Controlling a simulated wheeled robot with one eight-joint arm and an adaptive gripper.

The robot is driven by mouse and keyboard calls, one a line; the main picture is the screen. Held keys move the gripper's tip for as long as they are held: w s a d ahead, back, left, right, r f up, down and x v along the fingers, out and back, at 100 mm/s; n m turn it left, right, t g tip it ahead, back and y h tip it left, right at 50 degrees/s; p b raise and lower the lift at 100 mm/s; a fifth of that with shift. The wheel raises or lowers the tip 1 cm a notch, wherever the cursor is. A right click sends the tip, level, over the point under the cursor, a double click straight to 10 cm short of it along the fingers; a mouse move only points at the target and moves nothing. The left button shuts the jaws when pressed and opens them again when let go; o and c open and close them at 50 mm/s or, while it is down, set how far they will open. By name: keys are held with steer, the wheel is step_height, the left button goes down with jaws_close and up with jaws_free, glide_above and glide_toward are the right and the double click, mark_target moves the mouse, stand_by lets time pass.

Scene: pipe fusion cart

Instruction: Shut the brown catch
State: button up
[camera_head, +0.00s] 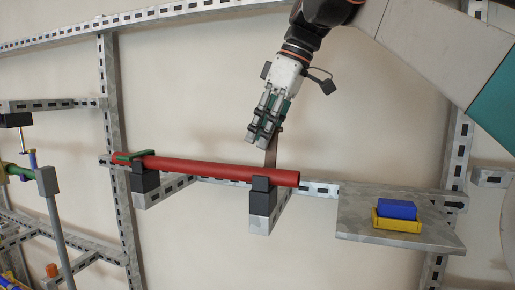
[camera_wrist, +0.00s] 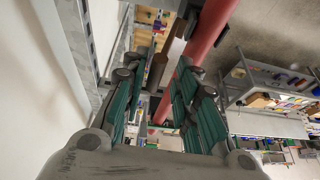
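The brown catch (camera_head: 272,150) stands upright, raised, at the right support block (camera_head: 261,192) under the red pipe (camera_head: 210,169). My gripper (camera_head: 258,140) is above the pipe, close to the catch's left side in the head view, pointing down. In the wrist view my gripper (camera_wrist: 160,74) has its fingers apart, with the brown catch (camera_wrist: 156,72) showing between them and the red pipe (camera_wrist: 210,32) beyond to the right. I cannot tell whether a finger touches the catch.
A green catch (camera_head: 133,155) lies across the pipe at the left support block (camera_head: 144,179). A grey shelf (camera_head: 365,231) at right carries a blue block (camera_head: 397,209) in a yellow holder (camera_head: 397,225). Metal rails (camera_head: 122,190) run along the wall.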

steer(key=shift+x, duration=1.85)
